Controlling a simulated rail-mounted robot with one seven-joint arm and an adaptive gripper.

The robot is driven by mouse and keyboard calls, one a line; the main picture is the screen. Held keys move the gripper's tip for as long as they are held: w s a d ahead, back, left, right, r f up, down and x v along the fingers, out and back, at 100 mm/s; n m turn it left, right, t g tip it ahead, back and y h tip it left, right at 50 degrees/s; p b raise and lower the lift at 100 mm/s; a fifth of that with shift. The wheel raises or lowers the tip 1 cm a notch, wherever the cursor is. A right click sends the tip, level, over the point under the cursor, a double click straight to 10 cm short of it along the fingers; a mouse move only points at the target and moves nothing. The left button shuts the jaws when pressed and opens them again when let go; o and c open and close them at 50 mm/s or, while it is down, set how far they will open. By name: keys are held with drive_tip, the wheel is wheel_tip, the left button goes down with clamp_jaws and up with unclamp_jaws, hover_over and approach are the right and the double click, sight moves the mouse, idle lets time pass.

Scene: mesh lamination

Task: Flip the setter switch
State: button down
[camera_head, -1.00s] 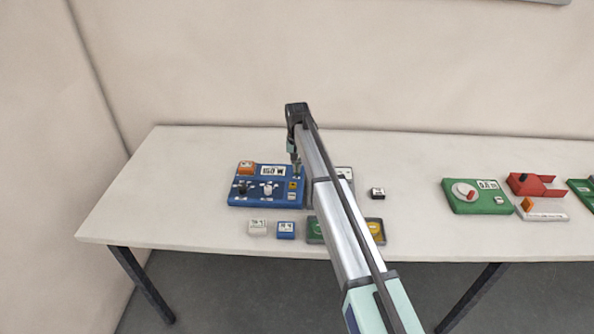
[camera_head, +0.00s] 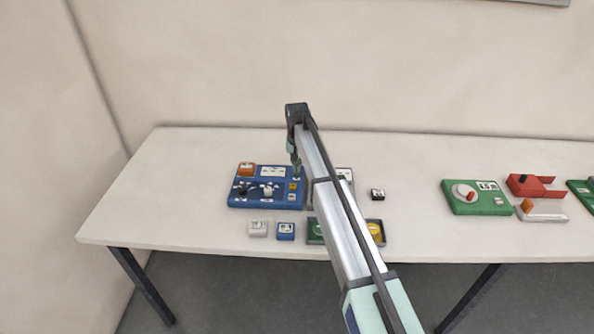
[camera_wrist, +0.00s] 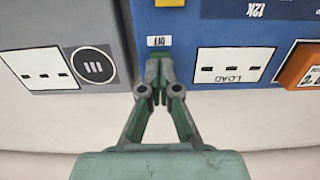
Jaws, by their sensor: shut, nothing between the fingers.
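A blue control panel (camera_head: 235,201) lies on the left part of the table, with an orange block, dark and white knobs and a display (camera_head: 272,171). In the wrist view, upside down, the panel (camera_wrist: 180,30) shows the display marked LOAD (camera_wrist: 232,64) with only dashes. A small white label, apparently OFF (camera_wrist: 159,41), sits near its edge. My gripper (camera_wrist: 160,75) is shut and empty, its tips right beside this label. In the head view my gripper (camera_head: 297,174) is at the panel's back right corner. A switch under the tips is hidden; contact cannot be told.
A grey device (camera_wrist: 60,25) stands close beside the blue panel, partly behind my arm in the head view. Small white (camera_head: 258,229) and blue (camera_head: 286,231) blocks lie in front. A green device (camera_head: 460,206) and a red one (camera_head: 527,185) are farther right.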

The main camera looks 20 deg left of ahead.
sight(297, 174)
drive_tip(key=shift+r+p, duration=1.1)
drive_tip(key=shift+r, duration=1.8)
